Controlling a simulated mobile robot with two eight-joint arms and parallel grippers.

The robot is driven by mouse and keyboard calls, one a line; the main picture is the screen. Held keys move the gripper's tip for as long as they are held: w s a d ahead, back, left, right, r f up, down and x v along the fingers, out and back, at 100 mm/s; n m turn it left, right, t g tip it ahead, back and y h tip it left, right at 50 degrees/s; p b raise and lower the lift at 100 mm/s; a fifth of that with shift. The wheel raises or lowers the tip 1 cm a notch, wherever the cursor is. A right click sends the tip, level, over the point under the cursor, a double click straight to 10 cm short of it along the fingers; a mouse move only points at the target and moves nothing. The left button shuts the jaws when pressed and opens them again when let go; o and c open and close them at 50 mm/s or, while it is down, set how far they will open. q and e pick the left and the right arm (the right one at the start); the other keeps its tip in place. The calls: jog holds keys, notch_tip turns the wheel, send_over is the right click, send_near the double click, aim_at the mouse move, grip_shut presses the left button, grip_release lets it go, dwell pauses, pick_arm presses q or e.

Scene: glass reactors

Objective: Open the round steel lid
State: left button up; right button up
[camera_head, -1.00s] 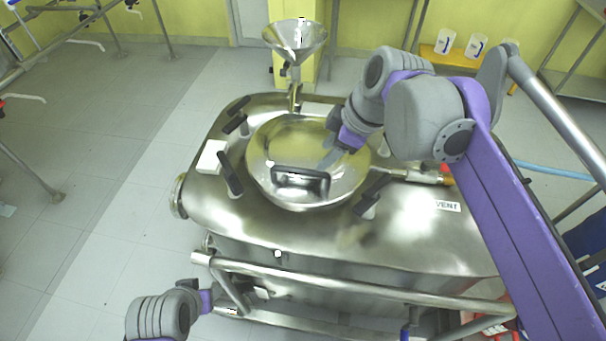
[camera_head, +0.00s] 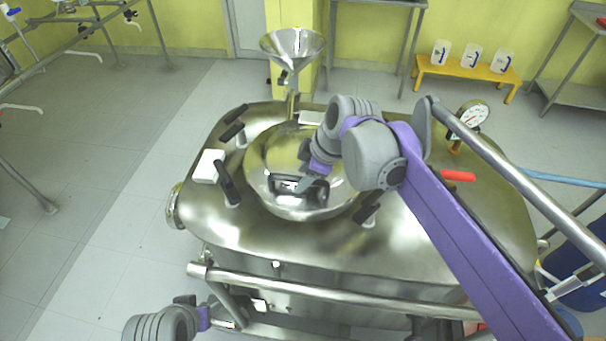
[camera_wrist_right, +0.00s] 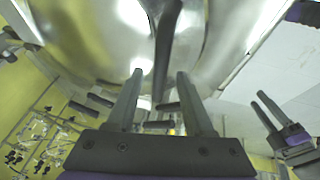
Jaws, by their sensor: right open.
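The round steel lid (camera_head: 265,160) lies on top of the steel reactor, level, with a black bar handle (camera_head: 287,186) near its front. My right gripper (camera_head: 300,180) is over the lid, close to the handle; my forearm hides the lid's right part. In the right wrist view my right gripper (camera_wrist_right: 158,78) is open, and the dark handle (camera_wrist_right: 168,35) runs ahead of the gap between its fingers. Contact cannot be told. My left gripper (camera_head: 225,320) is low at the reactor's front, away from the lid; its two fingers look apart in the right wrist view (camera_wrist_right: 268,108).
Black clamp knobs (camera_head: 228,182) stand around the lid. A steel funnel (camera_head: 293,45) rises behind it, and a pressure gauge (camera_head: 474,117) and red lever (camera_head: 458,176) are at the right. A steel rail (camera_head: 330,290) runs along the front. The floor at left is clear.

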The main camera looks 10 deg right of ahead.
grip_shut()
dwell(1.4)
